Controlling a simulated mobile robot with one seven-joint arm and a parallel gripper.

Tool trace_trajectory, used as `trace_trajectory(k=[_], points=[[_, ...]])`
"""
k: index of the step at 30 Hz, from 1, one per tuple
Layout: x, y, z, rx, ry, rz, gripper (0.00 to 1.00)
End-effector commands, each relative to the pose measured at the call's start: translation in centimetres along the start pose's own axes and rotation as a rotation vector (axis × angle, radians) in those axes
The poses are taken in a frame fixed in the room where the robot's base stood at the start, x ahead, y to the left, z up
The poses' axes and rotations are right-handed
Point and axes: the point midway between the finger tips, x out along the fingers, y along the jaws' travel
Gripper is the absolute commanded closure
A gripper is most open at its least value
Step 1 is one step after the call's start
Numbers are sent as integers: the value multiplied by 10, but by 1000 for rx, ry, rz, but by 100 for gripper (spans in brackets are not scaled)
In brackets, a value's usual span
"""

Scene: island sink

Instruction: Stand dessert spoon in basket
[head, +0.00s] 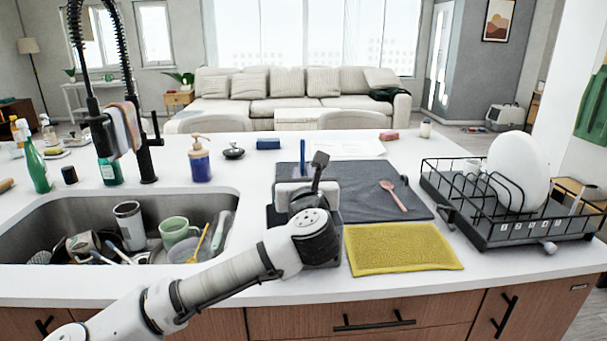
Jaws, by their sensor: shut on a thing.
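My gripper (302,192) is over the left part of the dark grey mat (360,172), largely hidden behind my wrist. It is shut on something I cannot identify. A dark upright piece (318,163) shows at its top; I cannot tell whether it is held or part of the gripper. A pinkish spoon (392,195) lies flat on the mat to the right, apart from my gripper. I cannot make out a separate cutlery basket. A black wire dish rack (487,241) stands on the right of the counter, with a white plate (519,172) upright in it.
A yellow cloth (403,249) lies in front of the mat. The sink (22,240) on the left holds a green mug (176,232), a tumbler (130,225) and utensils. A blue soap bottle (200,163) and the tall black faucet (146,160) stand behind it.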

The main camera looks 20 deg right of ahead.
Motion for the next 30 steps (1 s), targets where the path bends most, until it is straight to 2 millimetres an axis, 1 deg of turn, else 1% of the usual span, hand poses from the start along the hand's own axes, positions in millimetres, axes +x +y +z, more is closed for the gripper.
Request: trace_trajectory(k=[1, 18, 23, 30], points=[[0, 0, -8, 0, 0, 0, 100], [0, 0, -52, 0, -1, 0, 100], [0, 0, -58, -1, -1, 0, 100], [0, 0, -59, 0, -1, 0, 100]])
